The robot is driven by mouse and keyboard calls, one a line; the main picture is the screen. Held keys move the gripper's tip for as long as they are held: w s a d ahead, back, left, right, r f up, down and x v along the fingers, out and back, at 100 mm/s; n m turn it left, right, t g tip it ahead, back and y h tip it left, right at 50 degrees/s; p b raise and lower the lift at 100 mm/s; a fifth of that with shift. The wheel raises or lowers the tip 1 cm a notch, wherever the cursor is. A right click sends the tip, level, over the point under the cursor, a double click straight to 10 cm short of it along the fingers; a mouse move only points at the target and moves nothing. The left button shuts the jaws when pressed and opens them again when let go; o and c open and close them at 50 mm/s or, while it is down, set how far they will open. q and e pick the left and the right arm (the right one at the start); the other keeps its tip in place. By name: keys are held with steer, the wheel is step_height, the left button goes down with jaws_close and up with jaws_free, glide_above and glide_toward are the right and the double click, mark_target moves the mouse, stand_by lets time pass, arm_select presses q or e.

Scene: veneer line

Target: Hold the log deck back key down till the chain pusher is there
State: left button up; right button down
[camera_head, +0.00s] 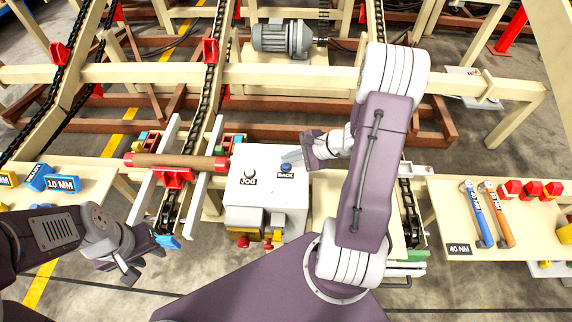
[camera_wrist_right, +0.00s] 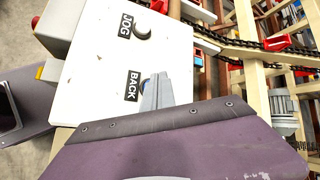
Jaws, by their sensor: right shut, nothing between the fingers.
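The white control box (camera_head: 262,190) carries a dark JOG knob (camera_head: 249,175) and a blue BACK key (camera_head: 286,167). In the right wrist view the BACK key (camera_wrist_right: 145,85) is partly hidden by my fingers. My right gripper (camera_head: 293,165) is shut and empty, its tips at the BACK key; I cannot tell how far the key is pressed. A red chain pusher (camera_head: 173,178) is on the left chain, against a brown log (camera_head: 178,160) lying across the deck. My left gripper (camera_head: 150,256) is low at the left, by a blue piece at the chain's end; its jaws are unclear.
A left table (camera_head: 95,185) holds blue blocks, one marked 10 MM. A right table (camera_head: 520,230) holds a blue and an orange torque wrench and several red pieces. A grey motor (camera_head: 282,38) sits behind the box. Beams and chains run across the back.

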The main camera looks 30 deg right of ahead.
mark_target(288, 166)
stand_by(0.7)
steer(key=shift+f+b, duration=0.45)
steer(key=shift+b, duration=0.15)
steer(key=shift+f+b, duration=0.4)
steer(key=shift+b, duration=0.2)
stand_by(0.4)
steer(key=shift+r, duration=0.15)
stand_by(2.3)
steer(key=shift+r+p, duration=0.6)
steer(key=shift+r, duration=0.1)
step_height(288, 166, up, 5)
steer(key=p, duration=0.4)
steer(key=shift+r, duration=0.1)
steer(key=shift+a, duration=0.1)
stand_by(1.4)
